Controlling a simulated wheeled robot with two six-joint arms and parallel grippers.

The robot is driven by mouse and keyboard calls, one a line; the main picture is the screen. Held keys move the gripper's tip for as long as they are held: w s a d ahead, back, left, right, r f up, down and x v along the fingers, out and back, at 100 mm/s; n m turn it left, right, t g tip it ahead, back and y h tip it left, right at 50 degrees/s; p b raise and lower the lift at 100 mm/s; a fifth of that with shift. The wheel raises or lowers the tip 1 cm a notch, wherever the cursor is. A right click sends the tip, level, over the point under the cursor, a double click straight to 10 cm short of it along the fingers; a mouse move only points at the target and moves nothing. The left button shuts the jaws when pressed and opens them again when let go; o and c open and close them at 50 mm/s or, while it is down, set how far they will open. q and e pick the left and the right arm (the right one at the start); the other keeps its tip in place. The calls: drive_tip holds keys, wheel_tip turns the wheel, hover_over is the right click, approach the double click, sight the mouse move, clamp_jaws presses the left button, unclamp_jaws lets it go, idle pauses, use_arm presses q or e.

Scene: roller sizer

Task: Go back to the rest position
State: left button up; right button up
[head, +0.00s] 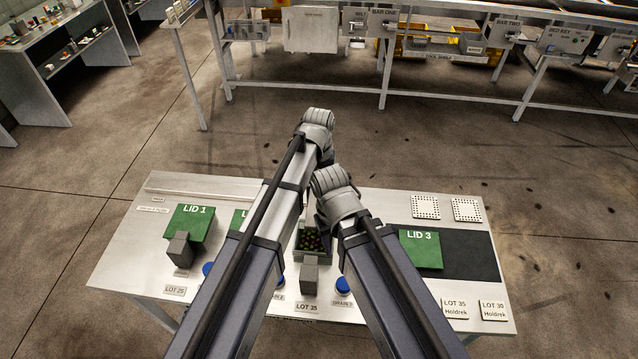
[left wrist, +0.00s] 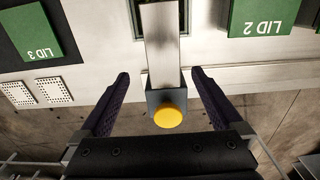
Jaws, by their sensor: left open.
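My left gripper (left wrist: 160,75) is open in the left wrist view, a dark finger on each side. A yellow round knob (left wrist: 170,116) on a dark block (left wrist: 166,96) shows between the fingers, apart from both. The block sits at the end of a pale metal strip (left wrist: 162,48). How far the knob lies from the fingers I cannot tell. In the head view both my arms reach out over the table (head: 130,255), and their upper links hide both grippers.
Green LID 1 (head: 188,224) and LID 3 (head: 421,252) lie on the table; LID 2 (left wrist: 262,14) is partly hidden in the head view. Perforated white plates (head: 425,207) lie right. Floor beyond is open before a long bench (head: 450,105).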

use_arm(q)
drive_tip(key=s+a+f+m+b, duration=0.1)
drive_tip(key=s+a, duration=0.3)
drive_tip(key=s, duration=0.5)
drive_tip(key=s+a+f+m+y+b, duration=0.1)
drive_tip(key=s+a+f+b, duration=0.1)
drive_tip(key=s, duration=0.8)
drive_tip(key=shift+s+a+f+b, duration=0.2)
drive_tip(key=shift+a+f+b, duration=0.25)
drive_tip(key=shift+a, duration=0.75)
drive_tip(key=shift+d, duration=0.1)
drive_tip(key=shift+r, duration=0.1)
